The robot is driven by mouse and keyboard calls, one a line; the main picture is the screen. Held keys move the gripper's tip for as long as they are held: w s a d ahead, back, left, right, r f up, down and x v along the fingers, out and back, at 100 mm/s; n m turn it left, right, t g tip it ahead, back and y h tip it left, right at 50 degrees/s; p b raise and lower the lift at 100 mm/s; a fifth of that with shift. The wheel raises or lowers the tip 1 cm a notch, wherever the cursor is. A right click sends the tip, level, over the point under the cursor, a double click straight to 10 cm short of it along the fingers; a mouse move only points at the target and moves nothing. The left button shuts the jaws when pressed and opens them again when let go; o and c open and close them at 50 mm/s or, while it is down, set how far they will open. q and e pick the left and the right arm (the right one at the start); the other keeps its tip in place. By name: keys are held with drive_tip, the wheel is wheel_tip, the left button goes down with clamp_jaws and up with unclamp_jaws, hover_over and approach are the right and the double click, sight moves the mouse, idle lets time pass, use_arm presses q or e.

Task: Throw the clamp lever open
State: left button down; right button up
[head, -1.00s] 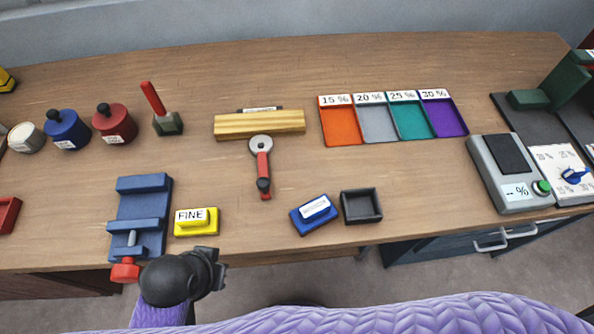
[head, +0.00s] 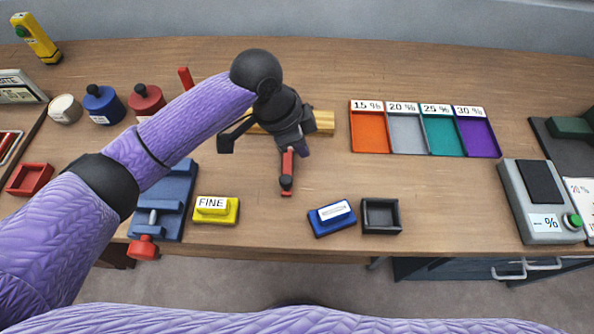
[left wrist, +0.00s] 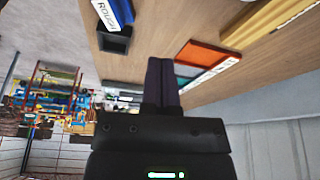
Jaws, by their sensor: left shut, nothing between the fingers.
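The red clamp lever (head: 287,172) with its black knob lies on the table in the head view, its free end pointing to the near edge. Its round grey pivot is hidden behind my left gripper (head: 303,150). A wooden block (head: 323,122) lies behind the pivot, partly covered by my arm. My left gripper is over the pivot end of the lever, its fingers close to the lever's right side; I cannot tell whether they touch it. In the left wrist view the two dark purple fingers (left wrist: 162,80) are together and empty, and the lever does not show. My right gripper is not in view.
A yellow FINE block (head: 215,210) and a blue vise (head: 165,200) stand left of the lever. A blue block (head: 332,218) and a black tray (head: 381,230) are to its right. Coloured trays (head: 369,146) lie farther back. The table around the knob is clear.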

use_arm(q)
drive_tip(key=b+x, duration=0.4)
drive_tip(key=x, duration=0.6)
drive_tip(key=shift+f, duration=0.35)
drive_tip(key=a, duration=0.2)
drive_tip(key=a+p, duration=0.1)
drive_tip(key=shift+s+r, duration=0.3)
drive_tip(key=shift+s+a, duration=0.1)
drive_tip(key=shift+a, duration=0.4)
drive_tip(key=shift+a, duration=0.1)
